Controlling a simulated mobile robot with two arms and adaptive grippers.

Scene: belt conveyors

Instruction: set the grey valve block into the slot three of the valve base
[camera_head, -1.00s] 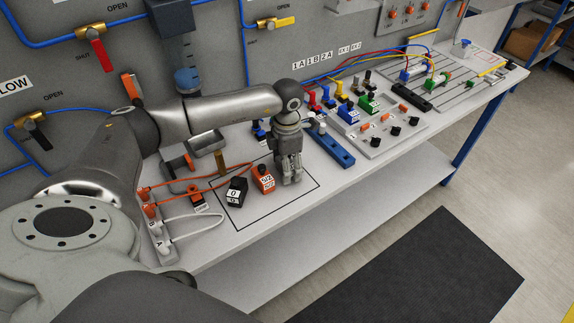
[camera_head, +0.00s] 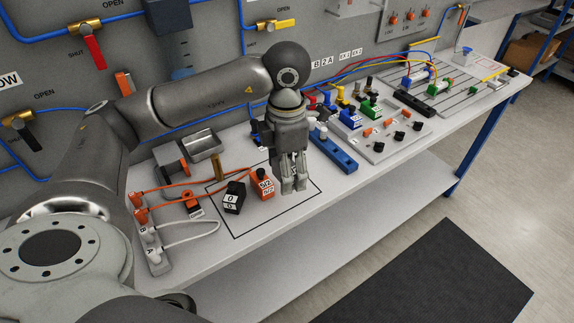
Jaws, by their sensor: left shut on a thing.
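My left gripper (camera_head: 294,186) points down over the right part of the outlined square on the bench. It is shut on a grey piece that blends with the fingers, seemingly the grey valve block; its shape is mostly hidden. Just left of the fingers stand an orange block marked 5/2 (camera_head: 263,184) and a black block marked 0 (camera_head: 234,197). Right of the gripper, a grey board (camera_head: 378,150) carries blue and green blocks and several orange and black knobs; it may be the valve base. I cannot make out slot three. My right gripper is not in view.
A blue bar (camera_head: 336,153) lies between the gripper and the grey board. Orange and white cables and a white connector strip (camera_head: 152,250) lie at the left. Valves and blue pipes line the back wall. The bench's front edge is clear.

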